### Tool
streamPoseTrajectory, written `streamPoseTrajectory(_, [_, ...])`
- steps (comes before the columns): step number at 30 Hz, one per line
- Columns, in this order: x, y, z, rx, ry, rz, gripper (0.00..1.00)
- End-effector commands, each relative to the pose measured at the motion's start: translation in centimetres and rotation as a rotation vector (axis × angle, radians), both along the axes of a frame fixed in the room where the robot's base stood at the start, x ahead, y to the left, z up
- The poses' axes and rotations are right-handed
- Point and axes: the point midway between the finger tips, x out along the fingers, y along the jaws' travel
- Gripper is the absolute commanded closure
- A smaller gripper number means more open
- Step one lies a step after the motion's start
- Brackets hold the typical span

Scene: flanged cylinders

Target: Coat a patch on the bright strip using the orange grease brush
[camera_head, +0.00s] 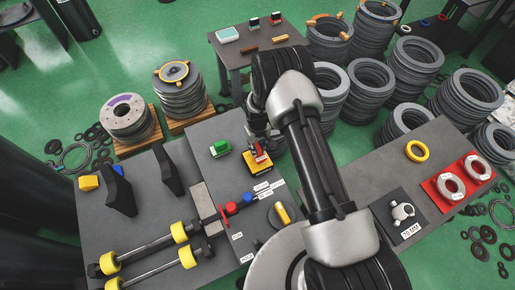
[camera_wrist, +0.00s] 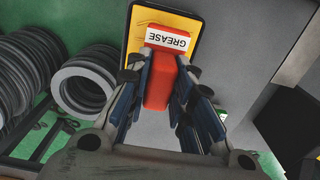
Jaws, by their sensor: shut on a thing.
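The grease brush has a red-orange block handle with a white GREASE label (camera_wrist: 158,82). In the head view it shows as a small red piece (camera_head: 257,148) at the end of my arm. My gripper (camera_wrist: 160,76) is shut on the handle, one finger pair on each side. The brush is over a yellow tray with a dark rim (camera_wrist: 187,27), also in the head view (camera_head: 258,166). Its bristles are hidden, and I cannot tell whether it touches the tray. A pale grey metal strip (camera_head: 203,203) lies left of the tray on the bench; it may be the bright strip.
A green block-like tool (camera_head: 220,147) stands left of the tray. Shafts with yellow rollers (camera_head: 180,232) lie at the front left. A yellow piece (camera_head: 282,213) sits on a dark disc. Stacked grey rings (camera_head: 371,85) stand behind. My arm hides part of the bench.

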Motion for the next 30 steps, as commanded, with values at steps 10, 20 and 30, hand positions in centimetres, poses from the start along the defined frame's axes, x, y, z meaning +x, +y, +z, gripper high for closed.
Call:
streamPoseTrajectory(10, [0.1, 0.0, 3.1, 0.0, -0.001, 0.0, 0.98])
streamPoseTrajectory(20, [0.0, 0.0, 4.1, 0.0, 0.0, 0.0, 0.98])
streamPoseTrajectory(30, [0.0, 0.0, 4.1, 0.0, 0.0, 0.0, 0.98])
